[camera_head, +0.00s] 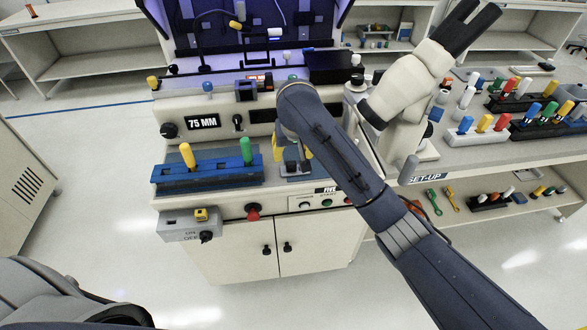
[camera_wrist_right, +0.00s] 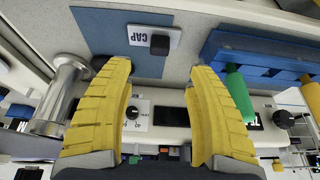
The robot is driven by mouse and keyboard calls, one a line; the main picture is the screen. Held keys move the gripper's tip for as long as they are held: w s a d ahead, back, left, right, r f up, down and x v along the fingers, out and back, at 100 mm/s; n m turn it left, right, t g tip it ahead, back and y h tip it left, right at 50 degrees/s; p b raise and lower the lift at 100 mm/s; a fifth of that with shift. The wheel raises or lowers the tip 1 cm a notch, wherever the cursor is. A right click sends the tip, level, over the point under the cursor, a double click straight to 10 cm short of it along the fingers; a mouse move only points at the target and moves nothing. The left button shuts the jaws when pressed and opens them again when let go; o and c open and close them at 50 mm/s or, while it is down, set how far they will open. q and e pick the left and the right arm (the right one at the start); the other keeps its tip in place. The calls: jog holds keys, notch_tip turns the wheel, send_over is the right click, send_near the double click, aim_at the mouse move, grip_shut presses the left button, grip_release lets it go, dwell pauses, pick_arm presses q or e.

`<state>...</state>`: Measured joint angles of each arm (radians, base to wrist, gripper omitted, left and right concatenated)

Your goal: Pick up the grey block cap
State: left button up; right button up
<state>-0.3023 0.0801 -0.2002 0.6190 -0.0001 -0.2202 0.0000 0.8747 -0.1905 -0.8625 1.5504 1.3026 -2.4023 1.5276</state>
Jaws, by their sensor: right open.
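The grey block cap (camera_wrist_right: 159,44) is a small dark block on a white plate marked CAP (camera_wrist_right: 140,36), which lies on a blue mat (camera_wrist_right: 103,28). My right gripper (camera_wrist_right: 160,70), with two ribbed yellow fingers, is open and empty. In the right wrist view the cap shows between and beyond its fingertips, apart from both. In the head view the right gripper (camera_head: 290,158) points down over the small blue mat at the front of the bench. My right forearm and the fingers largely hide that spot, and I cannot make out the cap there. My left gripper is not in view.
A blue rack (camera_head: 207,176) with a yellow and a green handle stands left of the gripper. A metal cylinder (camera_wrist_right: 62,95) stands close beside one finger in the wrist view. A white microscope (camera_head: 410,85) and a set-up shelf with coloured tools are at right.

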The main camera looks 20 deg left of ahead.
aim_at(291, 164)
jog(key=shift+x, duration=5.3)
grip_shut()
